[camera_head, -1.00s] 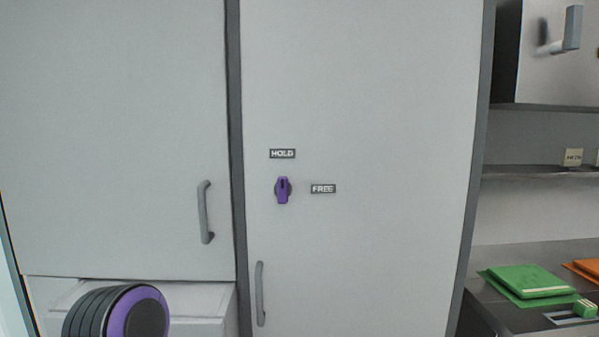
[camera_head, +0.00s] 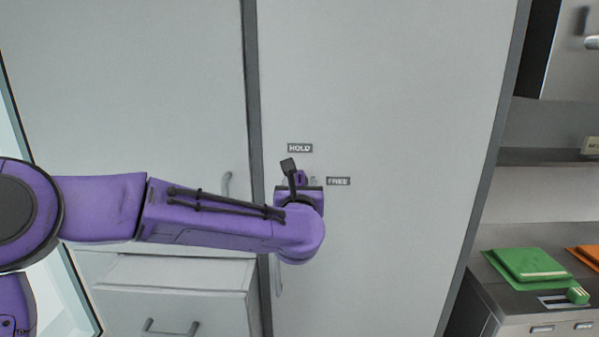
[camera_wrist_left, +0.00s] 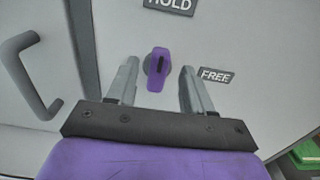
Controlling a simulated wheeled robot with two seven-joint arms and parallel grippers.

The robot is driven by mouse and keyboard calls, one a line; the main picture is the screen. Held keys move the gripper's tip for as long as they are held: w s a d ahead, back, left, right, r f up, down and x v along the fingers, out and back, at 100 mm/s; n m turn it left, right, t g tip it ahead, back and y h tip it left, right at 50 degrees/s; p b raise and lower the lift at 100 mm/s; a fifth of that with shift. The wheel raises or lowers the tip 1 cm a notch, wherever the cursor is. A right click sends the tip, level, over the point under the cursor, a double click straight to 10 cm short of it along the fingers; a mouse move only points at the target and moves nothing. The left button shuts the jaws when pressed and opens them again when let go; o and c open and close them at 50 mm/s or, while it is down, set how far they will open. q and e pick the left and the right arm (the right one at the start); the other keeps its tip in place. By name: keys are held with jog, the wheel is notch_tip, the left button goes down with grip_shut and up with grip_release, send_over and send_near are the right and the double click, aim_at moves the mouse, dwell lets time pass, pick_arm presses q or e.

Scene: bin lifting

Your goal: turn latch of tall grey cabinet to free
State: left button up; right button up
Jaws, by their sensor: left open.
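The tall grey cabinet (camera_head: 400,110) fills the middle of the head view. Its purple latch (camera_head: 300,177) is partly hidden behind my left wrist there. In the left wrist view the latch (camera_wrist_left: 157,68) shows whole, its handle about upright, pointing to the HOLD label (camera_wrist_left: 172,5). The FREE label (camera_wrist_left: 215,75) is to its right; both labels also show in the head view. My left gripper (camera_wrist_left: 157,80) is open, with one finger on each side of the latch and gaps visible between. I cannot tell how deep the fingers reach. My right gripper is not in view.
A cabinet handle (camera_wrist_left: 30,75) is left of the gripper in the wrist view. A low drawer unit (camera_head: 175,290) stands at the lower left. A counter at right holds green folders (camera_head: 525,264). The cabinet door right of the latch is clear.

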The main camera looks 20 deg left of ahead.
pick_arm(q)
jog(key=shift+x, duration=0.9)
jog(key=shift+w, duration=0.15)
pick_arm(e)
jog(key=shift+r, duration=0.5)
pick_arm(q)
grip_shut()
